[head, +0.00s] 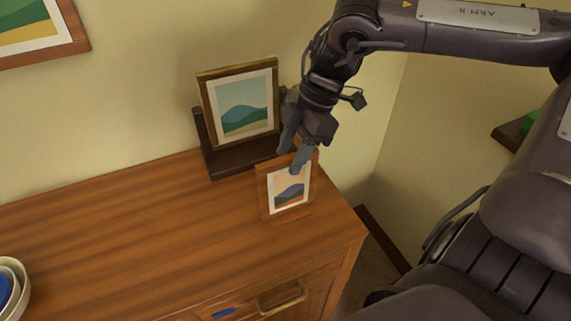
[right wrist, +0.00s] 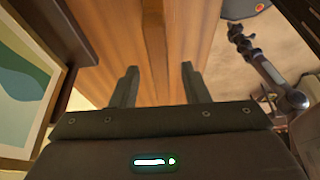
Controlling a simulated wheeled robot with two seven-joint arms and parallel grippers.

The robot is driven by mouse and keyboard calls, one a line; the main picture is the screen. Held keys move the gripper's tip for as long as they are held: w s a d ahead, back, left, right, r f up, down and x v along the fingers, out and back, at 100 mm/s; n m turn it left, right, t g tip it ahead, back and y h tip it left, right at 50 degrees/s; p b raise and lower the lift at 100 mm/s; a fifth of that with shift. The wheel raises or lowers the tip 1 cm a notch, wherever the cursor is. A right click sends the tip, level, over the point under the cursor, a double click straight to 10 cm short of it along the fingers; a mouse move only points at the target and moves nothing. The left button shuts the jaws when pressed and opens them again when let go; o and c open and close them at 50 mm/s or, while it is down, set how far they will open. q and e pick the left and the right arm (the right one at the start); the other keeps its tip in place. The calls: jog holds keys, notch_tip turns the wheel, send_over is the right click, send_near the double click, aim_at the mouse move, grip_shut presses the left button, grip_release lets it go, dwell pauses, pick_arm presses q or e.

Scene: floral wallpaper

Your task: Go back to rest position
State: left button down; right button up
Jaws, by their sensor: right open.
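My right gripper (head: 292,156) comes down from the upper right, its fingers at the top edge of a small wood-framed picture (head: 264,196) standing near the dresser's right end. In the right wrist view my right gripper (right wrist: 158,84) is open, its two fingers apart. A narrow brown strip (right wrist: 153,35) shows between them, apparently the small frame's edge; I cannot tell whether they touch it. My left gripper is not in view.
A larger gold-framed picture (head: 242,109) leans on a dark stand (head: 222,164) behind and left of the small frame. Nested bowls (head: 12,284) sit at the left of the wooden dresser (head: 130,232). The dresser's middle is clear. A wall shelf (head: 508,134) is at right.

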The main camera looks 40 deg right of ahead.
jog(key=shift+v, duration=1.75)
